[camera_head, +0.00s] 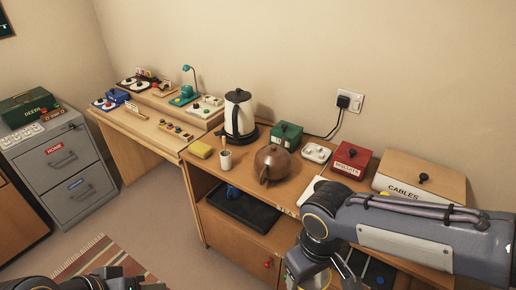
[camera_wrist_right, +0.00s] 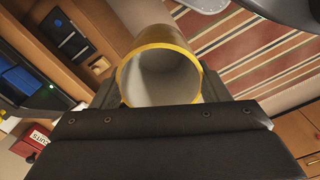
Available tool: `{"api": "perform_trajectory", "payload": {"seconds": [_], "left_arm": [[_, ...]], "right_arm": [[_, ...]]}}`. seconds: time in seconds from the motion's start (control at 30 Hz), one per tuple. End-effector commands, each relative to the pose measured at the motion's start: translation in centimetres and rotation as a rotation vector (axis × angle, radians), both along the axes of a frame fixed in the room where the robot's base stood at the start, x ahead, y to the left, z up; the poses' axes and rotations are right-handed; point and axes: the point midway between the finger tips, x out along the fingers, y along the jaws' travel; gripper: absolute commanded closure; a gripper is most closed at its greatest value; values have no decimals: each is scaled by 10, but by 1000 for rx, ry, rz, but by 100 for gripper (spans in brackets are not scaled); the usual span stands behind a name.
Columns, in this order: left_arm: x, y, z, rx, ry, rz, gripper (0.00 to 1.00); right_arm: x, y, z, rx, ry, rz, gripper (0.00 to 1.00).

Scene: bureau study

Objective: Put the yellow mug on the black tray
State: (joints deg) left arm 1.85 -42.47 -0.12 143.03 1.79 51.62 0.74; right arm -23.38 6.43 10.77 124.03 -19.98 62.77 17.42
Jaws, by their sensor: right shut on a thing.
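The yellow mug (camera_wrist_right: 190,52) fills the middle of the right wrist view, with its yellow rim and pale inside facing the camera. My right gripper (camera_wrist_right: 160,92) is shut on it, one finger on each side. In the head view my right gripper (camera_head: 318,272) is low in front of the desk, and the mug is mostly hidden there. The black tray (camera_head: 262,222) lies on the desk's open lower shelf, left of my right gripper and apart from it. A small blue thing (camera_head: 233,191) is at its back left. My left arm's end (camera_head: 112,277) shows at the bottom left; its fingers are unclear.
The desk top carries a brown teapot (camera_head: 271,163), a white cup (camera_head: 225,160), a kettle (camera_head: 238,113), a red box (camera_head: 351,160) and a cables box (camera_head: 420,180). A cabinet door with a red knob (camera_head: 267,264) is below the tray. Most of the tray is bare.

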Motion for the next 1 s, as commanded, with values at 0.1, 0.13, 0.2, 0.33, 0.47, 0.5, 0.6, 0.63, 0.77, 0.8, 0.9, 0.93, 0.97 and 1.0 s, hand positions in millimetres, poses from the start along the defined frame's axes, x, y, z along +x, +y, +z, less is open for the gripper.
{"api": "perform_trajectory", "payload": {"seconds": [0.1, 0.13, 0.2, 0.33, 0.47, 0.5, 0.6, 0.63, 0.77, 0.8, 0.9, 0.93, 0.97, 1.0], "left_arm": [[0, 0, 0, 0, -1, 0, 64], [0, 0, 0, 0, -1, 0, 64], [0, 0, 0, 0, -1, 0, 64], [0, 0, 0, 0, -1, 0, 64], [0, 0, 0, 0, -1, 0, 64], [0, 0, 0, 0, -1, 0, 64], [0, 0, 0, 0, -1, 0, 64], [0, 0, 0, 0, -1, 0, 64], [0, 0, 0, 0, -1, 0, 64], [0, 0, 0, 0, -1, 0, 64], [0, 0, 0, 0, -1, 0, 64], [0, 0, 0, 0, -1, 0, 64], [0, 0, 0, 0, -1, 0, 64], [0, 0, 0, 0, -1, 0, 64]], "right_arm": [[20, -2, -11, -1, 3, -56, 68], [26, -3, -15, -2, 4, -74, 68], [41, -6, -25, -3, 4, -117, 68], [71, -18, -48, -5, 5, -208, 68], [105, -40, -80, -8, 6, -316, 68], [115, -48, -92, -8, 5, -351, 68], [136, -70, -118, -7, 4, -421, 68], [141, -75, -123, -6, 3, -437, 68], [153, -91, -141, -4, 0, -478, 68], [154, -94, -143, -4, 0, -484, 68], [157, -97, -147, -2, -1, -491, 68], [157, -97, -147, -2, -1, -491, 68], [157, -97, -147, -2, -2, -490, 68], [157, -97, -146, -1, -2, -490, 68]]}}
